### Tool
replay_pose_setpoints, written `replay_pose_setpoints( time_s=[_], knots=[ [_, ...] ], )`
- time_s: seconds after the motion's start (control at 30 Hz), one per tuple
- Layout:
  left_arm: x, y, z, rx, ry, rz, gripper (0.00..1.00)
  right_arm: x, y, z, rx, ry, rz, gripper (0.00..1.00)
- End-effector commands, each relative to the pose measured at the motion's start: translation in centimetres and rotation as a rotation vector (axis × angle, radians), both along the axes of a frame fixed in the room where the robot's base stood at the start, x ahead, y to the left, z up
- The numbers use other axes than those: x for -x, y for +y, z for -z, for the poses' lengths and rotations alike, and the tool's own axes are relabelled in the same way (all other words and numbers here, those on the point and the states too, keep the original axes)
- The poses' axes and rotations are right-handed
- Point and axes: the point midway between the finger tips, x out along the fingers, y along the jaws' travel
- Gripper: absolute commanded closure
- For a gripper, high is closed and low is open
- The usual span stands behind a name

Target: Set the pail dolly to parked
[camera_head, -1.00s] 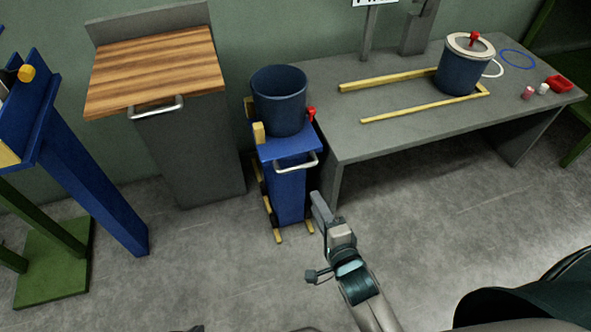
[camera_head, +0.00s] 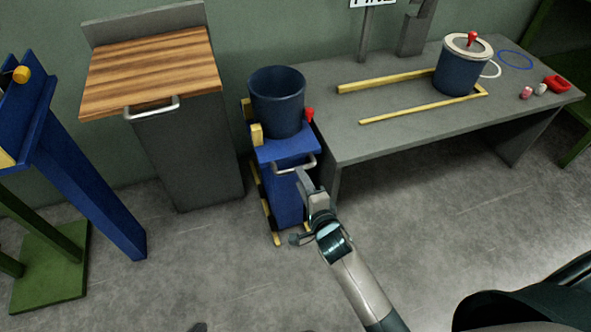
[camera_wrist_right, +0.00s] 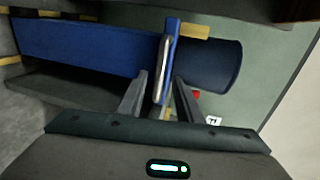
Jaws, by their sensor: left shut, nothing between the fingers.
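The pail dolly (camera_head: 278,185) is a narrow blue cart between the wooden-topped cabinet and the grey table. It has a silver bar handle (camera_head: 293,166) on its front, which also shows in the right wrist view (camera_wrist_right: 163,65). A dark blue open pail (camera_head: 277,108) stands upright on it, with a red knob (camera_head: 310,115) beside the pail. My right gripper (camera_head: 304,182) is at the handle; in the wrist view its fingers (camera_wrist_right: 160,80) are apart, one on each side of the bar. Only a dark tip of my left gripper (camera_head: 198,327) shows at the bottom edge.
The grey table (camera_head: 400,125) carries yellow rails and a lidded pail (camera_head: 460,68). The grey cabinet (camera_head: 190,150) stands left of the dolly, and a blue and green frame (camera_head: 95,190) further left. Yellow-black floor strips (camera_head: 268,215) run by the dolly. The floor in front is clear.

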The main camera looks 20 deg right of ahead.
Motion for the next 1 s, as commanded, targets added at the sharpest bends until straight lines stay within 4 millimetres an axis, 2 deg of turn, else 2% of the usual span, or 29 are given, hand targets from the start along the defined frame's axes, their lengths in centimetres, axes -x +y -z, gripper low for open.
replay_pose_setpoints(
  time_s=[0.03,0.2,0.4,0.83,0.97,1.0],
  knots=[
    [0.0,-0.2,0.1,0.006,-0.003,0.002,1.0,-1.0,0.0,0.2,0.002,-0.002,0.0,0.68],
    [0.1,-0.9,0.1,0.023,-0.021,0.007,1.0,-3.6,0.1,0.8,0.003,-0.001,-0.001,0.68],
    [0.2,-1.1,0.0,0.034,-0.036,0.008,1.0,-5.5,0.2,1.2,0.001,0.0,0.0,0.68],
    [-0.4,-1.1,-0.4,0.035,-0.053,0.009,1.0,-6.1,0.2,1.3,0.001,0.0,0.0,0.68],
    [-0.5,-1.0,-0.5,0.034,-0.054,0.008,1.0,-6.1,0.2,1.3,0.001,0.001,0.0,0.99],
    [-0.5,-1.0,-0.5,0.034,-0.054,0.008,1.0,-6.1,0.2,1.3,0.001,0.001,0.0,1.0]
  ],
)
